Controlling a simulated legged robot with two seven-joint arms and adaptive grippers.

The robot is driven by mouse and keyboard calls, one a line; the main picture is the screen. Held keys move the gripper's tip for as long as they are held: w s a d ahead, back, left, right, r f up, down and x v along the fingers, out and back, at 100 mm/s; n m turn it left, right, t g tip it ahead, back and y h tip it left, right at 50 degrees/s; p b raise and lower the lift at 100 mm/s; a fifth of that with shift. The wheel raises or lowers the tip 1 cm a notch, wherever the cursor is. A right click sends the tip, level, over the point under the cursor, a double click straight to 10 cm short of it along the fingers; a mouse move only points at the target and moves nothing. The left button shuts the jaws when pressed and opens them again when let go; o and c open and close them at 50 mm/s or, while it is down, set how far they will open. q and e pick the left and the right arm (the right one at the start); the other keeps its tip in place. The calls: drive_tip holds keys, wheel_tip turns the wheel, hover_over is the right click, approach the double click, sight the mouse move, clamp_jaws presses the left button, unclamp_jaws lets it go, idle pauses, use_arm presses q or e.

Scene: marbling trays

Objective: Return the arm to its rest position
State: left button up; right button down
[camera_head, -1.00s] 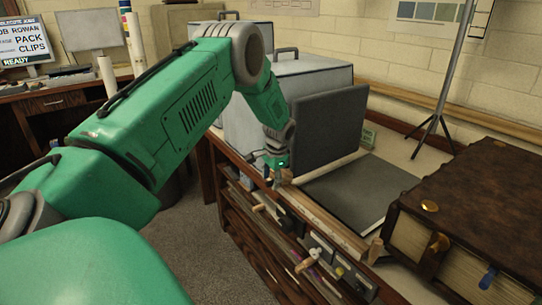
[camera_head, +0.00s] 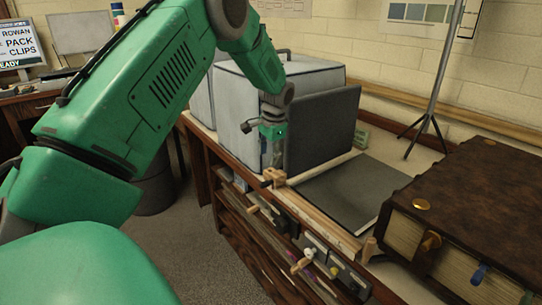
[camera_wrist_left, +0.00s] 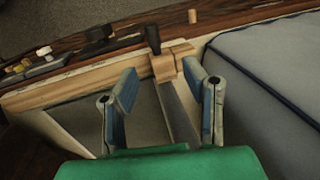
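My green left arm (camera_head: 165,85) reaches in from the left. My left gripper (camera_head: 270,152) hangs above the front edge of the bench, in front of the grey box and the dark upright panel. In the left wrist view the gripper (camera_wrist_left: 155,88) is open, its blue-padded fingers apart with nothing held between them. A small wooden block (camera_head: 274,177) on the bench edge lies below the gripper. The block also shows beyond the fingertips in the left wrist view (camera_wrist_left: 164,67), with a dark peg beside it. My right gripper is not in view.
A grey box (camera_head: 325,75) and a dark upright panel (camera_head: 320,130) stand close beside the gripper. A dark flat sheet (camera_head: 352,190) lies on the bench. A large brown book-like case (camera_head: 480,195) is at right, near a tripod stand (camera_head: 440,80). Floor (camera_head: 185,250) is open at left.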

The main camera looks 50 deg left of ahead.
use_arm(q)
drive_tip(key=shift+d, duration=0.15)
drive_tip(key=shift+m+h, duration=0.3)
drive_tip(key=shift+h, duration=0.1)
drive_tip(key=s+d+f, duration=0.1)
drive_tip(key=d+f, duration=0.2)
drive_tip(key=f, duration=0.1)
drive_tip(key=s+d+f, duration=0.1)
drive_tip(key=d+f, duration=0.3)
drive_tip(key=s+d+f, duration=0.1)
drive_tip(key=d+f, duration=0.3)
drive_tip(key=shift+s+d+f+b, duration=0.15)
drive_tip(key=shift+s+f+b, duration=0.1)
drive_tip(key=shift+f+b, duration=0.1)
drive_tip(key=s+d+f+h+b, duration=0.1)
drive_tip(key=s+d+f, duration=1.1)
drive_tip(key=s+d, duration=0.6)
drive_tip(key=s, duration=0.4)
drive_tip(key=s+d, duration=0.2)
drive_tip(key=s, duration=0.5)
drive_tip(key=shift+s+d+n, duration=0.25)
drive_tip(key=shift+d+n, duration=0.05)
drive_tip(key=shift+n, duration=0.1)
drive_tip(key=shift+w+f, duration=0.1)
drive_tip(key=shift+w, duration=0.05)
drive_tip(key=shift+c, duration=0.6)
